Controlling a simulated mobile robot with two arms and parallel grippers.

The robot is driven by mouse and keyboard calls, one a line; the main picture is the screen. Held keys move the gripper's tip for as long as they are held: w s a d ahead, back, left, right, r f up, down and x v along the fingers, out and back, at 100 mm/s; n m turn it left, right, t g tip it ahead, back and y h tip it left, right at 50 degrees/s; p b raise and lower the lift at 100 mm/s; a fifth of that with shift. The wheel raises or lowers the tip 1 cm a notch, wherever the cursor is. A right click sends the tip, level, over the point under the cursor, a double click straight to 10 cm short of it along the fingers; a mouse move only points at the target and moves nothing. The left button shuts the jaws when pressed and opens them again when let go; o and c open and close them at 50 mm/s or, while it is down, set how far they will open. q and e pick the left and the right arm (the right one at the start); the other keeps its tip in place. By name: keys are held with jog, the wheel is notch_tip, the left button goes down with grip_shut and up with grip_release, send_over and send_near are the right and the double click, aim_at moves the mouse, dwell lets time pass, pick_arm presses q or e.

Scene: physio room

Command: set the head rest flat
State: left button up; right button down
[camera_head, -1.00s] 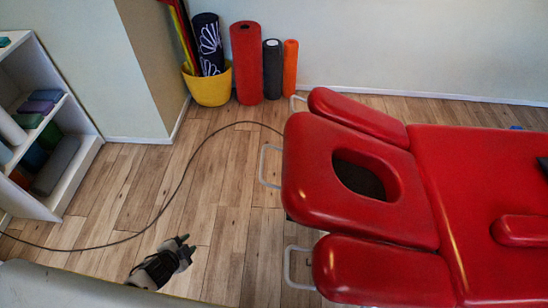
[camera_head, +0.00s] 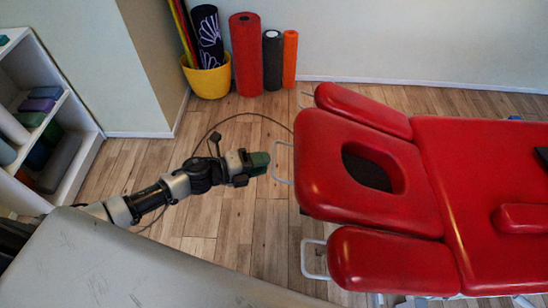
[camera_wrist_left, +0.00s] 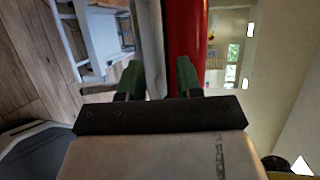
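The red padded head rest (camera_head: 318,175) with its dark oval face hole forms the left end of the red treatment table (camera_head: 480,170). Its exact tilt is hard to tell. A white bar handle (camera_head: 276,163) sticks out from its left end. My left gripper (camera_head: 262,162) is beside this handle, fingers pointing right at the head rest. In the left wrist view its green fingertips (camera_wrist_left: 160,78) are apart, with a pale bar (camera_wrist_left: 152,45) and the red pad edge (camera_wrist_left: 184,40) ahead between them. I cannot tell whether they touch the bar. My right gripper is out of view.
Red arm pads (camera_head: 365,108) and (camera_head: 385,262) flank the head rest. A yellow bucket (camera_head: 208,80) and foam rollers stand by the wall. A white shelf (camera_head: 75,150) stands left.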

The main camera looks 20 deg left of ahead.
aim_at(273, 160)
pick_arm(q)
jog(key=shift+x, duration=1.9)
grip_shut()
